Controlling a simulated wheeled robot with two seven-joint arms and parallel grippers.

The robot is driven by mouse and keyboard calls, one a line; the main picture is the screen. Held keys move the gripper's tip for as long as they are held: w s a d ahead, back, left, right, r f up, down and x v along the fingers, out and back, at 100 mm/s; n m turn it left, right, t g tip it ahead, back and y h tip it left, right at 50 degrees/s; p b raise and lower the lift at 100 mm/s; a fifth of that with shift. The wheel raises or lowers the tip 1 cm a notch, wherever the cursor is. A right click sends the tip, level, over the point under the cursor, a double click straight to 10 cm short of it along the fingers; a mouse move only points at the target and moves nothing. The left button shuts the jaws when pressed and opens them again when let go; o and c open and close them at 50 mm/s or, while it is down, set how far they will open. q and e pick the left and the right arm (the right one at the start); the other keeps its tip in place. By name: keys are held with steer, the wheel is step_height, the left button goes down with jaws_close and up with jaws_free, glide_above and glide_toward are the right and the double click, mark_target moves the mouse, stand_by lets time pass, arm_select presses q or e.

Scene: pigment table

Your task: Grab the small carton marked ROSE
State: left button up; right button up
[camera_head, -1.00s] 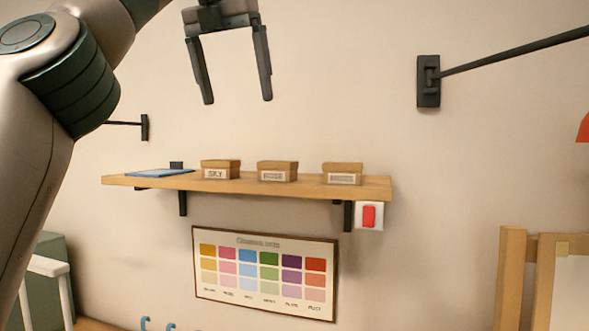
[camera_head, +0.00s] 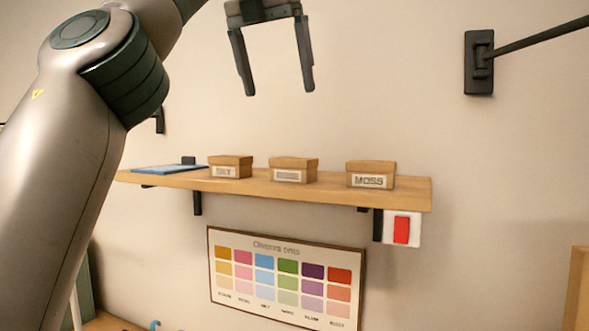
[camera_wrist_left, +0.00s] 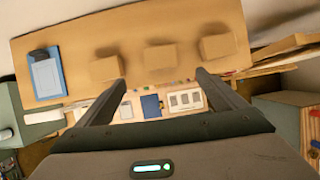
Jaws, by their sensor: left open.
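Three small brown cartons stand in a row on a wooden shelf (camera_head: 300,187). The left carton (camera_head: 231,166) has a short label that looks like SKY. The middle carton (camera_head: 293,169) has a label too blurred to read. The right carton (camera_head: 371,174) is marked MOSS. No label clearly reads ROSE. My left gripper (camera_head: 279,92) is open and empty, pointing down above the middle carton in the head view. In the left wrist view, the left (camera_wrist_left: 105,68), middle (camera_wrist_left: 160,58) and right (camera_wrist_left: 218,46) cartons lie beyond the open fingers, untouched. My right gripper is not in view.
A flat blue item (camera_head: 168,169) lies on the shelf's left end. Below the shelf are a red switch (camera_head: 401,230) and a colour chart (camera_head: 285,278). A black wall bracket (camera_head: 479,62) with a rod is at upper right. The wall space above the cartons is clear.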

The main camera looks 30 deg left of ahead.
arm_select(q)
steer(key=b, duration=0.3)
glide_toward(293, 159)
steer(key=w+f, duration=0.2)
steer(key=f, duration=0.1)
steer(key=w+f, duration=0.1)
steer(key=shift+a+f, duration=0.15)
steer(key=shift+a, duration=0.2)
steer(key=shift+w+f, duration=0.15)
steer(key=shift+f, duration=0.2)
steer(key=shift+f, duration=0.1)
